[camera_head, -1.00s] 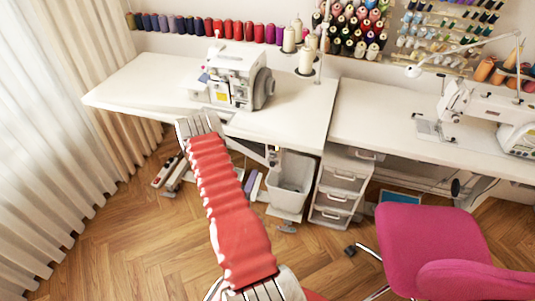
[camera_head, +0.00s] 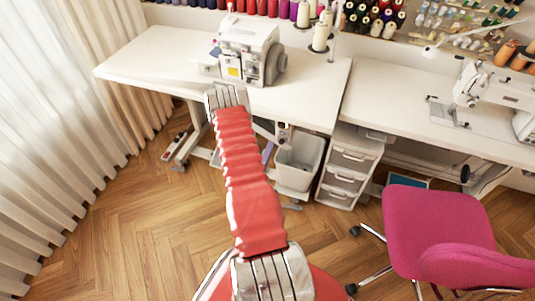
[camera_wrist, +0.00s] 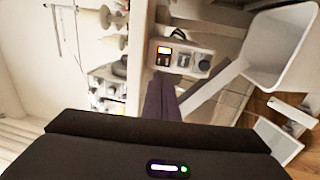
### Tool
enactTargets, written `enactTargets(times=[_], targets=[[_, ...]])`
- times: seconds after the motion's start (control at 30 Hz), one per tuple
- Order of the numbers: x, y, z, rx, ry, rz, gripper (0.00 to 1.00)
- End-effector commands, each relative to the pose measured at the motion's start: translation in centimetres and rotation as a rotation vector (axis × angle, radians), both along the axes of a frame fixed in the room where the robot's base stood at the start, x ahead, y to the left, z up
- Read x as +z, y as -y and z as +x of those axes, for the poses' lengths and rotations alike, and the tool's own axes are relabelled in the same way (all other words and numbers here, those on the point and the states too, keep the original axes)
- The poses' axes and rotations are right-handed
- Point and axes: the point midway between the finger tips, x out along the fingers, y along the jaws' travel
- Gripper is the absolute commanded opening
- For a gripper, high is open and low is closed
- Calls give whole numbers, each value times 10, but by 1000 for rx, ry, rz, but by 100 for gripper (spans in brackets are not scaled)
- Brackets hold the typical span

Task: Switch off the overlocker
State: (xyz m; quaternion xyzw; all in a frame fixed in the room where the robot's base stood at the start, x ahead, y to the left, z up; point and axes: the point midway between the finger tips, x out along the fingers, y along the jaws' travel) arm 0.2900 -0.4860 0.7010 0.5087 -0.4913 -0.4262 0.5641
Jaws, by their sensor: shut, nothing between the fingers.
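The overlocker (camera_head: 250,48) is a white machine with a grey handwheel on the left table in the head view. In the wrist view, which is turned sideways, part of it (camera_wrist: 105,82) shows at the left. In the head view a small box (camera_head: 283,131) hangs under the table above the bin. My gripper (camera_wrist: 161,82) is shut and empty, its dark fingers pointing towards the control box. My own arm hides the gripper in the head view.
A white bin (camera_head: 299,165) and a drawer unit (camera_head: 347,170) stand under the tables. A pink chair (camera_head: 430,230) stands at the right. White table legs flank the space under the left table. The floor at front left is clear.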

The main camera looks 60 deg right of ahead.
Motion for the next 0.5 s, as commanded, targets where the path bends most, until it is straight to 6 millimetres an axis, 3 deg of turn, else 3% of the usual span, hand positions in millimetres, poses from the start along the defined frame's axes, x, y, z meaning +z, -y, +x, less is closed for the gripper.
enactTargets(times=[0.5], targets=[[11, 78, 12, -1, 2, -3, 0]])
